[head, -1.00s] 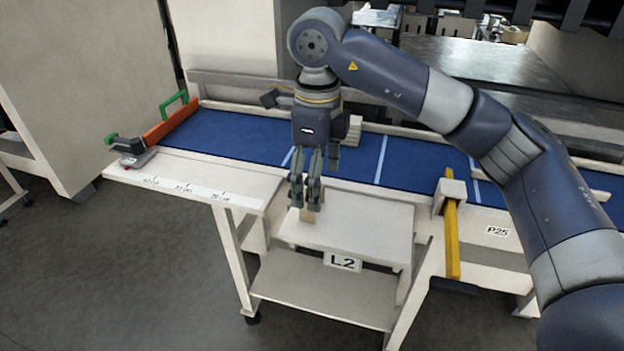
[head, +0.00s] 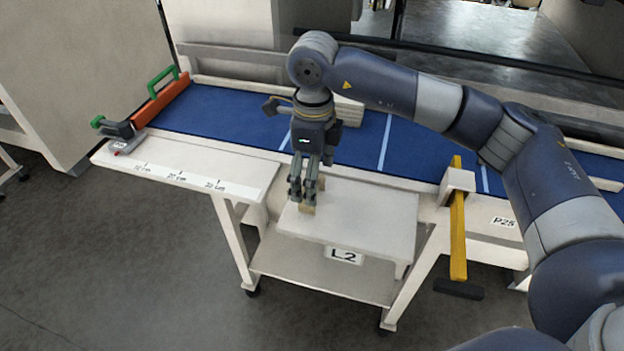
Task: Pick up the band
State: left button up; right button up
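My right gripper (head: 303,201) reaches in from the right and points down over the small white shelf (head: 375,225) marked L2. A small tan piece (head: 307,210), which may be the band, shows at its fingertips on the left part of that shelf. The fingers hide most of it. The two fingers are close together at the piece, but I cannot tell whether they grip it. My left gripper is not in view.
A blue belt table (head: 235,124) runs behind the shelf. An orange bar with a green handle (head: 161,98) stands at its left end. A yellow bar (head: 458,235) hangs right of the shelf. The shelf's right part is clear.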

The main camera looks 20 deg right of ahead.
notch_tip(320, 180, down, 3)
jog(key=shift+a+f+p, duration=0.1)
jog(key=shift+p, duration=0.4)
jog(key=shift+c, duration=0.3)
jog(key=c, duration=0.7)
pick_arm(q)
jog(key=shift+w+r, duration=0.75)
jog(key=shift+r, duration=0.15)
pick_arm(e)
jog(key=shift+c, duration=0.2)
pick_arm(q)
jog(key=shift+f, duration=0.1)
